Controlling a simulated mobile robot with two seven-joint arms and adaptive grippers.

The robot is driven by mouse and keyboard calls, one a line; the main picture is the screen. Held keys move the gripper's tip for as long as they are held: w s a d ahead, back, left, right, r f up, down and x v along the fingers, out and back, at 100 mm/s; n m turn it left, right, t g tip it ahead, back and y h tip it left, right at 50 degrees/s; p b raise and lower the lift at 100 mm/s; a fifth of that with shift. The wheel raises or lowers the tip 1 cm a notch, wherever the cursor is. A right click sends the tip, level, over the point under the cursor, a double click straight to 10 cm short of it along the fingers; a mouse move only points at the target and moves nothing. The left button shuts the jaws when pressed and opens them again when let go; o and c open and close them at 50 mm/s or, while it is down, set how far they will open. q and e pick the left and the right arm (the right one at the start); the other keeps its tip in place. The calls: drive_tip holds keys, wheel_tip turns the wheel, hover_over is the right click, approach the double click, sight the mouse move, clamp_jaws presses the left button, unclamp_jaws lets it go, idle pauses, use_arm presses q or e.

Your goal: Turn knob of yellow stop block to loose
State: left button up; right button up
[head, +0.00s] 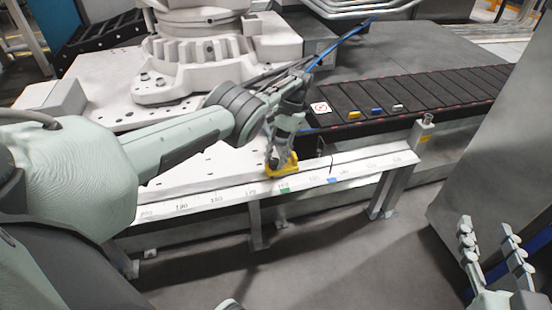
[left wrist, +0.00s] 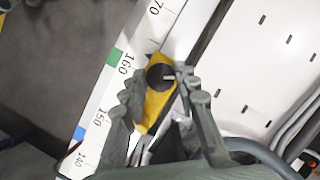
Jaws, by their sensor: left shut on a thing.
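The yellow stop block (head: 291,170) sits on the white ruler rail (head: 215,198), close to the green mark. In the left wrist view, the yellow stop block (left wrist: 153,107) shows with its round black knob (left wrist: 160,75), which has a light line across it, near the 160 number. My left gripper (head: 279,158) reaches down over the block from above. In the left wrist view, the fingers of my left gripper (left wrist: 162,80) stand on either side of the knob, shut on it. The knob is hidden in the head view. My right gripper (head: 496,240) is open and empty at the lower right.
A black conveyor (head: 430,95) with several small coloured pieces lies behind the rail. The white robot base plate (head: 195,170) is behind the rail on the left. A blue mark (head: 332,180) is on the rail. A grey cabinet (head: 490,160) stands at right. The floor in front is clear.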

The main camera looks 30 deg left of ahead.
use_arm(q)
drive_tip(key=shift+d, duration=0.1)
idle(0.3)
drive_tip(key=o, duration=1.2)
drive_tip(key=shift+c, duration=0.2)
